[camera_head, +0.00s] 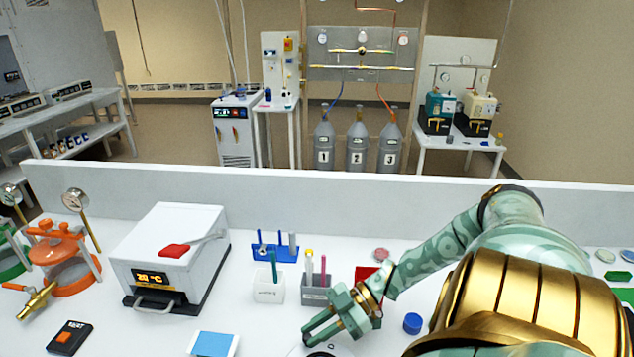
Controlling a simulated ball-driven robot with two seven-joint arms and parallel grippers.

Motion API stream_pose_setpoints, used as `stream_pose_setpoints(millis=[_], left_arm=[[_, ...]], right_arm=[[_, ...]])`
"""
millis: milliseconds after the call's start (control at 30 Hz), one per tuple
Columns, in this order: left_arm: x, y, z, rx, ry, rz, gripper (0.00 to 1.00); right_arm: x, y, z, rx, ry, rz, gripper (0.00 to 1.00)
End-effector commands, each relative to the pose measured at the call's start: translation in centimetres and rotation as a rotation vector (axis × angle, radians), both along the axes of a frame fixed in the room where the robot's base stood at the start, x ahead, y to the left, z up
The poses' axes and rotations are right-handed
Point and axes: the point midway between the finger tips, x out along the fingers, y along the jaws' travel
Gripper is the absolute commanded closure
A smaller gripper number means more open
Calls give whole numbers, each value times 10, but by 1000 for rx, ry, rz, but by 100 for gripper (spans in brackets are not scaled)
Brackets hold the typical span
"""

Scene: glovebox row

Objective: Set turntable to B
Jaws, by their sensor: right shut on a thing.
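The turntable (343,351) is a white disc at the bottom edge of the head view, mostly cut off by the frame. A letter that looks like D shows on it, and a dark part sits at its middle. My right gripper (308,336) reaches in from the right, over the turntable. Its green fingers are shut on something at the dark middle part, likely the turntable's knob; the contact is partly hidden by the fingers. I cannot see a letter B or a pointer. My left gripper is not in view.
A white heater box (172,248) reading 20 °C stands left. A light blue card (212,344) lies left. A low wall (250,196) closes the bench's back.

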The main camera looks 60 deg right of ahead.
Motion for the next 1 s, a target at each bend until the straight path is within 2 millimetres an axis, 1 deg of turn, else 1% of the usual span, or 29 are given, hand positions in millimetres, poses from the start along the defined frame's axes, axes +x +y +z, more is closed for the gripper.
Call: stream_pose_setpoints(millis=[333,367,400,433,667,767,867,967,1000], left_arm=[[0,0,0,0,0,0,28],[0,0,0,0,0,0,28],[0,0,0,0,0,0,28],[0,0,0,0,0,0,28],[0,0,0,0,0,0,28],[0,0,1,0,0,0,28],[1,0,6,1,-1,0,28],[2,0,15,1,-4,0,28],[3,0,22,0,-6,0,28]], right_arm=[[-1,0,-1,-1,2,1,100],[-1,0,-1,-1,2,1,75],[-1,0,-1,-1,2,1,64],[-1,0,-1,0,2,1,59],[0,0,0,-1,1,1,59],[0,0,3,-1,1,1,59],[0,0,16,-2,1,1,59],[-2,1,38,-2,2,4,59],[-8,8,48,1,3,4,59]])
